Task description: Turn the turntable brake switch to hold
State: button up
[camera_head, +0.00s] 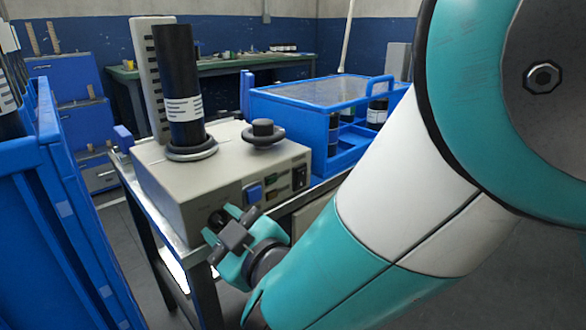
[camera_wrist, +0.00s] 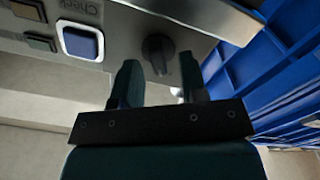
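A grey machine box (camera_head: 163,192) carries a round turntable (camera_head: 192,152) with a tall dark roll (camera_head: 178,85) standing upright on it. A dark rotary switch (camera_head: 218,219) sits on the box's front panel at the left; it also shows in the wrist view (camera_wrist: 158,50), to the right of a blue button (camera_wrist: 80,42). I cannot read a label by the switch. My gripper (camera_head: 228,235) is at the panel, open, its two fingers (camera_wrist: 158,72) apart with the switch between them in the wrist view. I cannot tell whether they touch it.
The panel also has a blue button, small amber and green buttons and a black rocker switch (camera_head: 299,177). A black knob (camera_head: 263,131) sits on top. A blue crate with bottles (camera_head: 290,112) stands behind. Blue bins (camera_head: 60,215) are close at the left.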

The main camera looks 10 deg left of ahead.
jog(key=shift+w+a, duration=0.15)
jog(key=shift+a, duration=0.05)
grip_shut()
